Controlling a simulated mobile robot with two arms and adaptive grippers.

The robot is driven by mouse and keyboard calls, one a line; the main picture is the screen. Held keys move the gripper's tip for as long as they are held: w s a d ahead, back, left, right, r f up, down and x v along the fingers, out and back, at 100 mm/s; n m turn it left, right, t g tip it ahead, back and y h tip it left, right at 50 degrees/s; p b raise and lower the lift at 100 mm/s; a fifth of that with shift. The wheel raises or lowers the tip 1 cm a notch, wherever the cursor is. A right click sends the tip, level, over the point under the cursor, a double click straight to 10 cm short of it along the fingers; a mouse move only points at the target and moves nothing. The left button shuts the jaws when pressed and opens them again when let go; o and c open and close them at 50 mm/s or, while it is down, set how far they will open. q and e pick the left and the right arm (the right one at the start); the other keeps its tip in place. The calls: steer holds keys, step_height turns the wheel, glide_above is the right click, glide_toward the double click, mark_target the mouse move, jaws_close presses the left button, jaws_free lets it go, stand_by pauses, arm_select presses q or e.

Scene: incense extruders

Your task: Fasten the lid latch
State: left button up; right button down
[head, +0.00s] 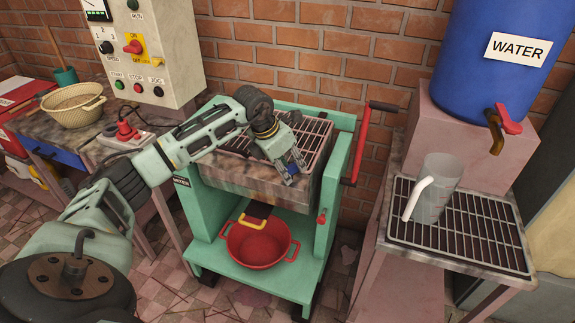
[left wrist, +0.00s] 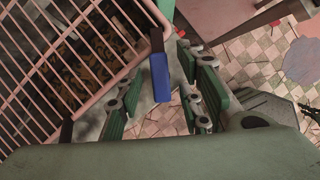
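The lid (head: 300,135) is a pinkish barred grate on top of the green-framed machine's mottled trough (head: 245,175). It also fills the left of the left wrist view (left wrist: 60,60). The latch (left wrist: 161,78) is a blue tab on a dark arm at the lid's edge. My left gripper (head: 291,174) is at the trough's front upper edge, pointing down. In the left wrist view its fingers (left wrist: 160,97) are apart, one on each side of the blue tab, with visible gaps. I cannot tell whether the latch is fastened. My right gripper is not in view.
A red crank handle (head: 362,145) stands at the machine's right side. A red basin (head: 262,246) sits on its lower shelf. At right, a clear jug (head: 438,187) stands on a rack (head: 470,232) below a blue water barrel (head: 503,45). A control box (head: 150,55) is at left.

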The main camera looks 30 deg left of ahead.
arm_select(q)
jaws_close()
steer(key=shift+n, duration=0.3)
steer(key=shift+d+n+y+b, duration=0.1)
steer(key=shift+n+y+b, duration=0.4)
steer(key=shift+n, duration=0.6)
steer(key=shift+n+y+b, duration=0.4)
steer(key=shift+n+y, duration=0.4)
steer(key=shift+n, duration=1.1)
jaws_free()
steer(key=shift+d, duration=0.1)
steer(key=shift+r, duration=0.1)
steer(key=v, duration=1.2)
